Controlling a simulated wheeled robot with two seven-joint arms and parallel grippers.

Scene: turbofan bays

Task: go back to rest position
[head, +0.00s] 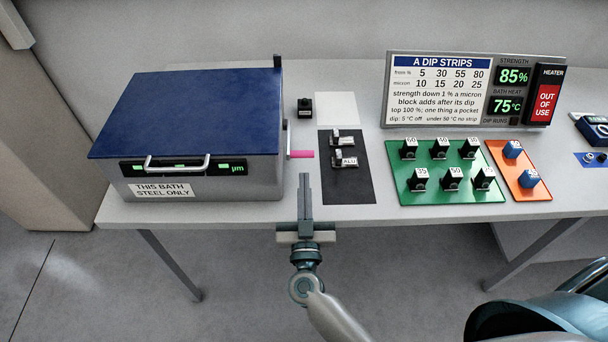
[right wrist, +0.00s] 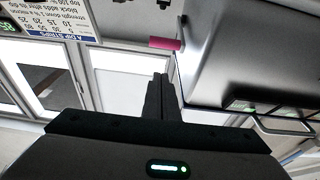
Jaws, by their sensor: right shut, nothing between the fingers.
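My right gripper (head: 305,190) is shut and empty. In the head view it is over the front edge of the table, just right of the steel bath's front right corner. In the right wrist view its closed fingers (right wrist: 158,92) point toward the table, apart from the pink handle (right wrist: 165,43). The bath (head: 210,185) has its blue lid (head: 195,110) down, and the pink handle (head: 301,154) sticks out of its right side. My left gripper is not in view.
A black mat (head: 345,190) holds two small labelled blocks. A green tray (head: 430,189) and an orange tray (head: 535,188) hold more blocks. A sign panel (head: 475,88) stands behind them. A white square (head: 336,107) lies behind the mat. The table's front strip is clear.

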